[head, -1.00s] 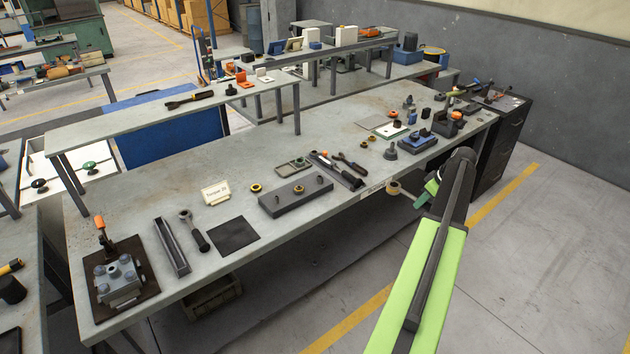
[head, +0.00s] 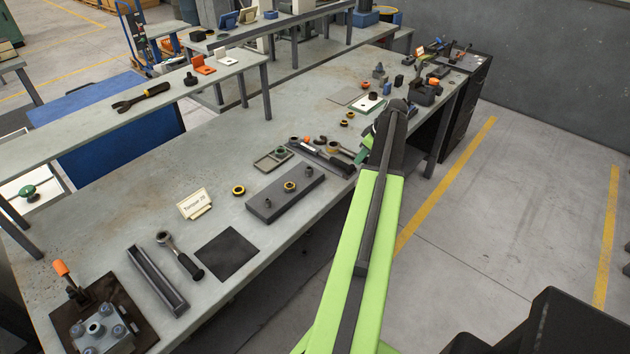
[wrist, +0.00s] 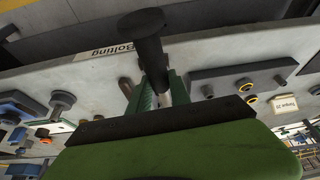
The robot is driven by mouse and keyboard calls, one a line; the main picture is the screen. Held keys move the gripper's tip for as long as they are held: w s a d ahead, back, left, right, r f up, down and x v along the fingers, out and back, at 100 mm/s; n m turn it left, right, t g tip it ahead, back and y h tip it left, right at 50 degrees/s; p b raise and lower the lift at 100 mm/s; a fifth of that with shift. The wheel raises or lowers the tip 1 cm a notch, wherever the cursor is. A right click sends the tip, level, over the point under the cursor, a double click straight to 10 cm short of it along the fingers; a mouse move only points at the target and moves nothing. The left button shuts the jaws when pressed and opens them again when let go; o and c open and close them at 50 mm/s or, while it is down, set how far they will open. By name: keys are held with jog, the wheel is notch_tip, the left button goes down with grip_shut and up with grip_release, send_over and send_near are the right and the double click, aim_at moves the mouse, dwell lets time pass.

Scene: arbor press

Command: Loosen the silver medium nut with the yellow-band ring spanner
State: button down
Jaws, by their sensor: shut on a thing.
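My gripper (wrist: 162,92) is shut on a spanner with a dark handle (wrist: 150,50). In the head view, the spanner's pale ring end (head: 333,147) points left, above the table near its front edge. My arm hides most of the handle there, and no yellow band is distinct. A dark grey block (head: 262,208) on the table carries several short studs; a nut with a yellowish rim (head: 290,186) sits on the middle one. The block also shows at the right of the wrist view (wrist: 222,80), apart from the gripper. I cannot tell which nut is silver.
Behind the block lie a loose yellow-rimmed nut (head: 238,190), a sign reading Torque 20 (head: 195,204) and a small tray (head: 270,160). A tool rack (head: 318,160) is close to the held spanner. A black mat (head: 227,253) lies left of the block.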

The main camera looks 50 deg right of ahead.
jog(key=w+a+r+p, duration=0.1)
jog(key=w+a, duration=0.1)
jog(key=a, duration=0.9)
jog(key=w+a+r+p, duration=0.1)
jog(key=w+a, duration=0.1)
jog(key=a, duration=0.9)
jog(key=shift+s+d+f+b, duration=0.1)
jog(key=shift+d+f+b, duration=0.05)
jog(key=shift+f+b, duration=1.05)
jog(key=shift+s+d+f+b, duration=0.1)
jog(key=shift+f+b, duration=1.05)
jog(key=shift+f, duration=0.1)
jog(key=shift+f+b, duration=0.95)
jog(key=shift+b, duration=0.1)
jog(key=shift+f, duration=0.1)
jog(key=shift+f+b, duration=0.4)
jog(key=shift+b, duration=0.1)
